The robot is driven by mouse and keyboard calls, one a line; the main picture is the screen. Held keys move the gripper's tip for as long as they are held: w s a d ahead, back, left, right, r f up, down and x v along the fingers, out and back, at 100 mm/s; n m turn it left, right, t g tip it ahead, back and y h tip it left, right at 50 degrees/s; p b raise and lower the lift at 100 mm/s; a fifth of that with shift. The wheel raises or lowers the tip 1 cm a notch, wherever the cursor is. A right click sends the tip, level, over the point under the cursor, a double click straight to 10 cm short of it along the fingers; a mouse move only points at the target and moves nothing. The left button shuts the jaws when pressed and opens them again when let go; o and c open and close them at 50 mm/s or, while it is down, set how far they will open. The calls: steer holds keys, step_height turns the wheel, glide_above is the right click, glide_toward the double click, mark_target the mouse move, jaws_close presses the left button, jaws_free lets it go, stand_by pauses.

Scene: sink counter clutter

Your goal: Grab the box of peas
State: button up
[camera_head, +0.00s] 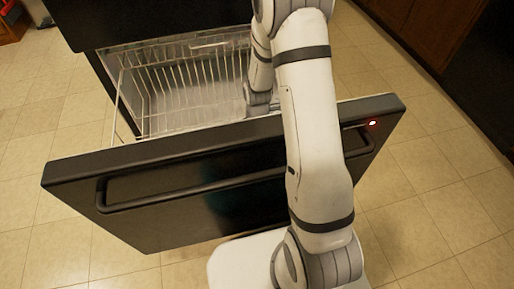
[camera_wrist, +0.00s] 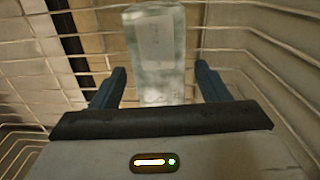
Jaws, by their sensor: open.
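A pale, upright box-like thing (camera_wrist: 155,52) with a whitish label shows at the top middle of the wrist view. It is blurred, and I cannot read whether it is the box of peas. My gripper (camera_wrist: 160,85) is open, with one dark finger on each side of the lower end of this thing. I cannot tell whether either finger touches it. In the head view my gripper is hidden behind my arm and the thing does not show.
A black pull-out door (camera_head: 215,190) with a bar handle (camera_head: 190,190) stands open. Behind it is a white wire basket (camera_head: 150,95), whose wires (camera_wrist: 270,45) surround my gripper in the wrist view. Tiled floor (camera_head: 440,205) is clear at the right.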

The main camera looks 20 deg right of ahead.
step_height(320, 180, down, 2)
steer(key=shift+f, duration=0.1)
steer(key=c, duration=1.3)
steer(key=shift+o, duration=0.2)
